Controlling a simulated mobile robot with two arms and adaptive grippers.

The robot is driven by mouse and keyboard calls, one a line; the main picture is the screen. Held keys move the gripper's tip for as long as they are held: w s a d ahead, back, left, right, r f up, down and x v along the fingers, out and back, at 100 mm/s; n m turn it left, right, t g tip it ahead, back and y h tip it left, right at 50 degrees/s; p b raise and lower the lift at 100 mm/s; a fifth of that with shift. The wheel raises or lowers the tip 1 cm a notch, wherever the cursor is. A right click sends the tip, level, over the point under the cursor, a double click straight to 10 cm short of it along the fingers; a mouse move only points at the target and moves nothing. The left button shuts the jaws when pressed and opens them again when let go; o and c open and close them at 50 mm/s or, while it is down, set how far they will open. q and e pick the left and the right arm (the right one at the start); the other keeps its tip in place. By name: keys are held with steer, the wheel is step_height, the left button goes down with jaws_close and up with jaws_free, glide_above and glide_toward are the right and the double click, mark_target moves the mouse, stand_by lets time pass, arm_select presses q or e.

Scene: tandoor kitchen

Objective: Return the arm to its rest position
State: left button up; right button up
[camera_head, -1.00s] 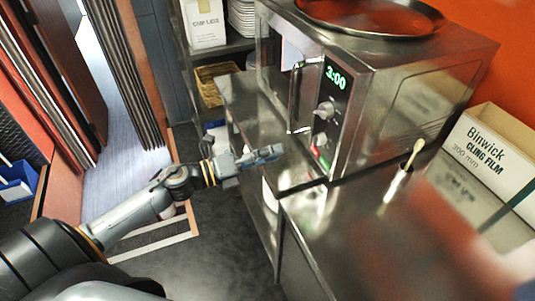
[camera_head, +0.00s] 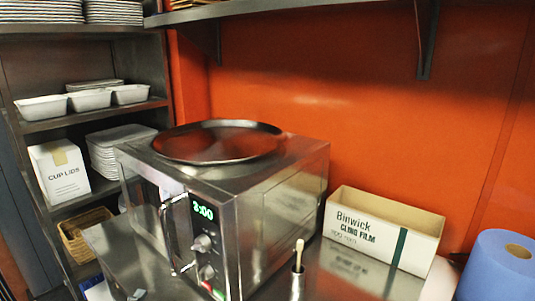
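The tip of what looks like my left gripper (camera_head: 137,294) just shows at the bottom edge, over the steel counter and left of the microwave handle. Only a small grey piece is in view, so whether its fingers are open or shut is hidden. The rest of the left arm is out of the picture. My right gripper does not show.
A steel microwave (camera_head: 262,215) reading 3:00 carries a round tray (camera_head: 218,142). A cling film box (camera_head: 380,232), a small holder with a stick (camera_head: 298,270) and a blue roll (camera_head: 497,268) stand to the right. Shelves (camera_head: 95,115) hold tubs and a cup lids box (camera_head: 60,172).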

arm_select(q)
steer(key=s+f+n+g+y, duration=0.65)
steer(key=s+f+n, duration=0.3)
steer(key=n, duration=0.25)
steer(key=s+d+f+n+g+h, duration=0.2)
steer(key=s+d+f+n+g, duration=0.15)
steer(key=s, duration=0.35)
steer(key=s+d+f+n+g+h, duration=0.2)
steer(key=s+d+g, duration=0.2)
steer(key=s, duration=0.3)
step_height(320, 180, down, 28)
steer(key=s+r+g, duration=0.1)
steer(key=s+g, duration=0.1)
steer(key=s+a+f, duration=0.3)
steer(key=s+f, duration=1.3)
steer(key=shift+s+m+g+y, duration=0.15)
steer(key=shift+m+g+y, duration=0.2)
steer(key=shift+g, duration=0.05)
